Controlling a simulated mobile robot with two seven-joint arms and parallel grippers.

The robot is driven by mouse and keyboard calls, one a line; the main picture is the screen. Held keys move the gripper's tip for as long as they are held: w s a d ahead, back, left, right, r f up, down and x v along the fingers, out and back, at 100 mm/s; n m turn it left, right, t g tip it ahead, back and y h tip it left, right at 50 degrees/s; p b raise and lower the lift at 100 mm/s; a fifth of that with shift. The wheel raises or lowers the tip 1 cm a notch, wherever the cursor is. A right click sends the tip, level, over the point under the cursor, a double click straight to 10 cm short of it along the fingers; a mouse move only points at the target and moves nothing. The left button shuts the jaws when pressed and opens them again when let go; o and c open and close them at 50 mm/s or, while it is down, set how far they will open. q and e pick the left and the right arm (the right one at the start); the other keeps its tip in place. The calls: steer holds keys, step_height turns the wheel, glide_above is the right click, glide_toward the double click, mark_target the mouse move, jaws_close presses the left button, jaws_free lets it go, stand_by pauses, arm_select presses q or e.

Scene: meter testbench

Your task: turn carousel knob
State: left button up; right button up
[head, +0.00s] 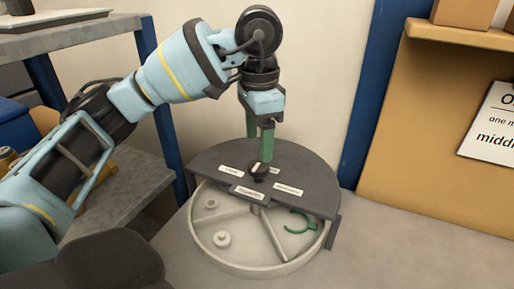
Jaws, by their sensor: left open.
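The carousel (260,268) is a round pale tray with compartments, partly covered by a dark grey lid (215,165) that bears several white labels. The carousel knob (258,175) is small and dark with a pale mark on top, and stands on the lid among the labels. My left gripper (259,150) points down with its green fingers right at the knob, just above or around it. It is open; I cannot tell whether the fingers touch the knob. My right gripper does not show.
A green hook-shaped part (299,224) lies in the right front compartment, and pale round pieces (222,239) are in the left one. A grey shelf unit (125,190) with blue posts stands left. A tan cabinet (425,130) with a sign (492,125) stands right. The front right table is clear.

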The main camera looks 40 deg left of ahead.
arm_select(q)
step_height(320, 180, up, 2)
steer(key=shift+r, duration=0.1)
stand_by(0.7)
